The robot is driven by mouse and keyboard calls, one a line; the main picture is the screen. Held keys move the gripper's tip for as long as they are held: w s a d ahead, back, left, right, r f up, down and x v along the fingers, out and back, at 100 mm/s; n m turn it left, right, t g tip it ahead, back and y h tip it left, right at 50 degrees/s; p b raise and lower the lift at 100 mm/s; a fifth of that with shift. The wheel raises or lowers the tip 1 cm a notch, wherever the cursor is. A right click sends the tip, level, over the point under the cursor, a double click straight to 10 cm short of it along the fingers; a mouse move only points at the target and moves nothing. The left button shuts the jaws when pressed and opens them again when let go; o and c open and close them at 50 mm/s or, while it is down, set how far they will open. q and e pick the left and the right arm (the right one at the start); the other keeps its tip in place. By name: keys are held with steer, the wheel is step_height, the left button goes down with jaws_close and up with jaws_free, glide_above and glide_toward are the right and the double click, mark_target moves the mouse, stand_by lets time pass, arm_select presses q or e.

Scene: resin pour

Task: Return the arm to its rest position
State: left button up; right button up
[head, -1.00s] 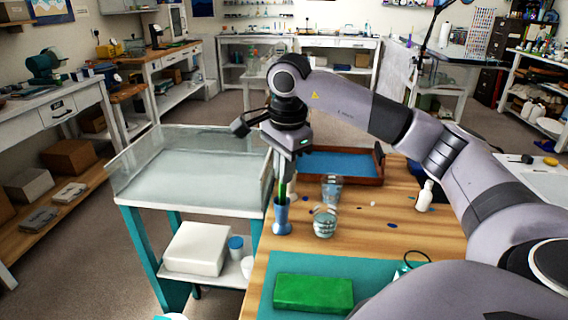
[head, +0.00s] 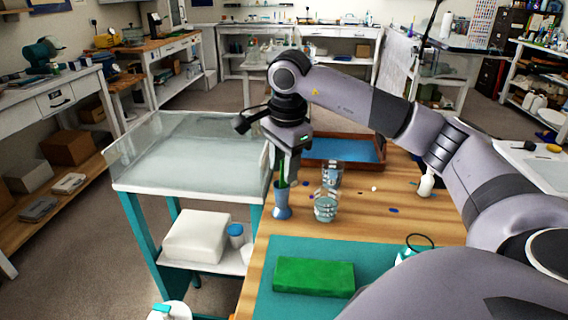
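My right arm reaches in from the right. Its gripper (head: 286,172) points down over a small blue cup (head: 282,208) near the left edge of the wooden table. A green stick (head: 282,186) stands upright in the cup, its upper part close to the fingers. Whether the fingers touch it or are parted, I cannot tell. My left gripper is not in view.
Clear cups (head: 325,208) stand right of the blue cup. Behind is a wooden-rimmed blue tray (head: 345,150). A white bottle (head: 426,184) stands at right. A green block (head: 314,277) lies on a teal mat (head: 262,297). A clear-walled cart (head: 185,178) stands at left.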

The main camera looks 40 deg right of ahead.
steer(key=r, duration=0.7)
steer(key=shift+s+a, duration=0.2)
steer(key=shift+s, duration=0.2)
